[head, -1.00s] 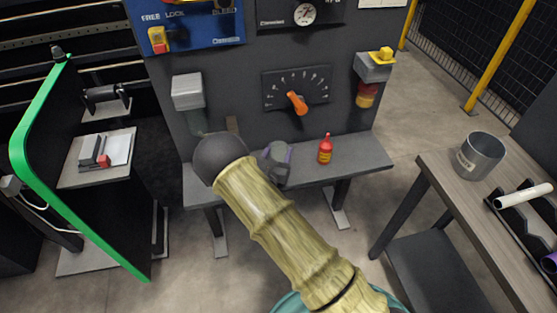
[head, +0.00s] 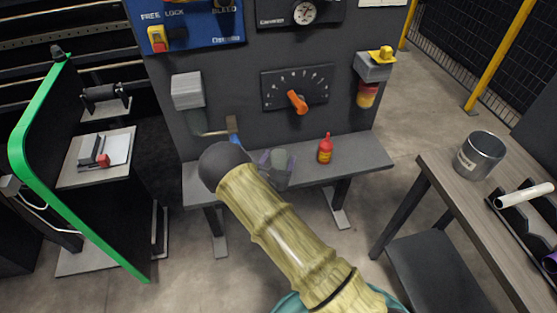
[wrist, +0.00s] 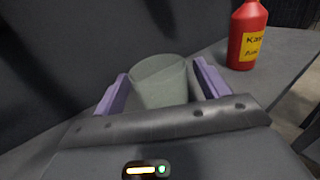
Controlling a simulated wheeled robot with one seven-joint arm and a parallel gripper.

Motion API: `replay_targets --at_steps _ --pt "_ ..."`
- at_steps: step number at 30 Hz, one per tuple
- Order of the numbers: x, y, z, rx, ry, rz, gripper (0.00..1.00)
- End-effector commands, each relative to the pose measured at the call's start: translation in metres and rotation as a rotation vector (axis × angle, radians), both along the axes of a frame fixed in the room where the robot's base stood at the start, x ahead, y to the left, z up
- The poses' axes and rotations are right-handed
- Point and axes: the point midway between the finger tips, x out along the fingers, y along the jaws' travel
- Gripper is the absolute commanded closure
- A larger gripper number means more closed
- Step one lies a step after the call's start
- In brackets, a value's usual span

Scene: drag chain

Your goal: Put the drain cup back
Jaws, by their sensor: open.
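A pale grey-green cup (wrist: 160,82) stands between the two purple fingers of my gripper (wrist: 162,88) in the wrist view. The fingers are open, with a gap showing on the right; contact on the left is unclear. The cup (head: 279,158) also shows in the head view at the bench, beside my dark wrist, with my gripper (head: 270,160) partly hidden. Its base is hidden, so I cannot tell whether it touches the bench. A grey block (head: 187,90) is mounted on the panel at upper left, with a grey-green part (head: 196,122) below it.
A red bottle (head: 325,150) with a yellow label stands on the grey bench (head: 352,152), right of my gripper. A brown-ended tool (head: 232,125) is near the panel. An orange dial lever (head: 297,102) juts from the panel. A metal bucket (head: 480,155) stands on the right-hand table.

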Motion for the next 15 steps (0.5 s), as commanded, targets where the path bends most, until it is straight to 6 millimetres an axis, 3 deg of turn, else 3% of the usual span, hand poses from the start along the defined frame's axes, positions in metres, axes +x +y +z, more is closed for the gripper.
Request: replay_targets --at_steps 8,15 --pt "-0.007 0.003 0.002 0.001 0.002 0.001 0.26" --pt "-0.046 0.014 0.003 -0.001 0.003 0.004 0.26"
